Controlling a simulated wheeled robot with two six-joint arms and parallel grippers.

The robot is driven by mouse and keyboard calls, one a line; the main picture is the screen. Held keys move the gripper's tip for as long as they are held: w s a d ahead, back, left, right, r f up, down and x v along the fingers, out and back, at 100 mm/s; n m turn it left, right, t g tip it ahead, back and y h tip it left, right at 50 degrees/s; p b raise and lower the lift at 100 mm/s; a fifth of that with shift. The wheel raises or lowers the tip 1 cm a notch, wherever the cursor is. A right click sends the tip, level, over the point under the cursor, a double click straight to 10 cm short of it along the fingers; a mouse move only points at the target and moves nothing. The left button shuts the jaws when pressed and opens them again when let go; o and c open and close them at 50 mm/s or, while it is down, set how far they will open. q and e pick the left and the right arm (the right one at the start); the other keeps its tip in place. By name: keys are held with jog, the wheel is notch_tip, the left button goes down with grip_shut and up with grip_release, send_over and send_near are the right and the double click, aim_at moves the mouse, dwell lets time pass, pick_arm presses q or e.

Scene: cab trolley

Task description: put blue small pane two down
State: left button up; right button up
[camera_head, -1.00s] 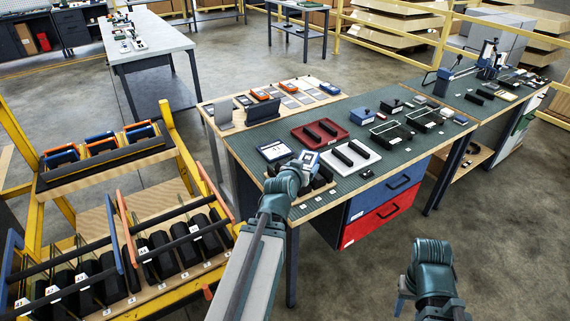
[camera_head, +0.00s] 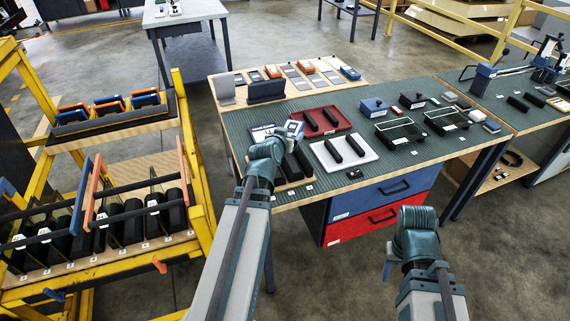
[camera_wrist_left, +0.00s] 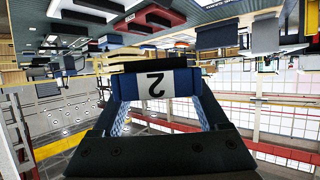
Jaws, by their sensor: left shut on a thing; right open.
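My left gripper (camera_head: 290,134) is shut on a blue pane (camera_head: 294,128) with a white label. In the left wrist view the blue pane (camera_wrist_left: 185,82) shows a "2", upside down, between the fingers (camera_wrist_left: 158,95). In the head view it is over the near left part of the green-topped bench, by a wooden block with dark slots (camera_head: 294,168). How far above the bench it is, I cannot tell. My right gripper (camera_head: 388,268) hangs low at the right, in front of the bench, partly hidden by its own wrist; it is open, and nothing shows in it.
The bench (camera_head: 400,160) holds a red tray (camera_head: 346,120) and a white tray (camera_head: 322,155), each with dark bars. A yellow trolley (camera_head: 190,150) stands left, with blue and orange framed panes (camera_head: 145,98) above and dark slotted holders (camera_head: 175,215) below. Floor shows between trolley and bench.

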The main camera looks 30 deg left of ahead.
pick_arm(q)
jog(key=w+a+f+m+h+b, duration=0.1)
jog(key=w+a+f+b, duration=0.2)
jog(key=w+a, duration=0.55)
jog(key=w+a+f+m+h+b, duration=0.1)
jog(key=w+a+f+b, duration=0.2)
jog(key=w+a, duration=0.55)
jog(key=s+d, duration=0.3)
jog(key=s, duration=0.1)
jog(key=s+d+f, duration=0.1)
jog(key=s+d, duration=0.3)
jog(key=s+d+b, duration=0.1)
jog(key=s+d, duration=0.2)
jog(key=d, duration=0.1)
jog(key=shift+s+d+f, duration=0.15)
jog(key=shift+s+f, duration=0.1)
jog(key=shift+s, duration=0.15)
notch_tip(320, 180, down, 4)
jog(key=b, duration=0.3)
jog(key=shift+w+r+b, duration=0.1)
jog(key=shift+b, duration=0.3)
jog(key=shift+r, duration=0.15)
jog(key=shift+f, duration=0.3)
jog(key=shift+f+b, duration=0.15)
jog(key=shift+b, duration=0.25)
jog(key=shift+s+d, duration=0.1)
jog(key=shift+s, duration=0.1)
